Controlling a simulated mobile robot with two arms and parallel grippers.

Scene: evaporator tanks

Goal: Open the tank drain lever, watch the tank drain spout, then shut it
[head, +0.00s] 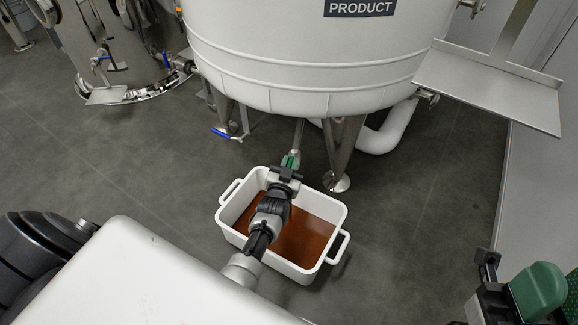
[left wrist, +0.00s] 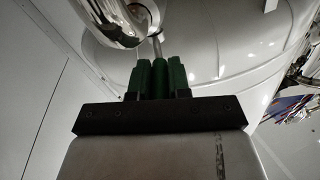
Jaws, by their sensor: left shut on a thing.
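The white tank (head: 320,60), marked PRODUCT, stands at the top of the head view. A thin metal pipe (head: 299,132) comes down from its underside toward a green drain lever (head: 291,158). My left gripper (head: 289,167) is shut on the lever, above the tub's back rim. In the left wrist view, the green lever (left wrist: 160,76) sits between the green fingers of my left gripper (left wrist: 159,82). The spout's mouth and any stream are hidden behind my gripper and wrist. My right gripper (head: 508,282) is partly in view at the lower right, apart from the tank; its jaw opening is unclear.
A white tub (head: 338,240) with handles stands on the floor below, holding red-brown liquid (head: 305,238). Metal tank legs (head: 343,155), a white pipe (head: 385,138) and a blue-handled valve (head: 221,133) are close by. A metal shelf (head: 490,88) juts out at right. Floor left of the tub is clear.

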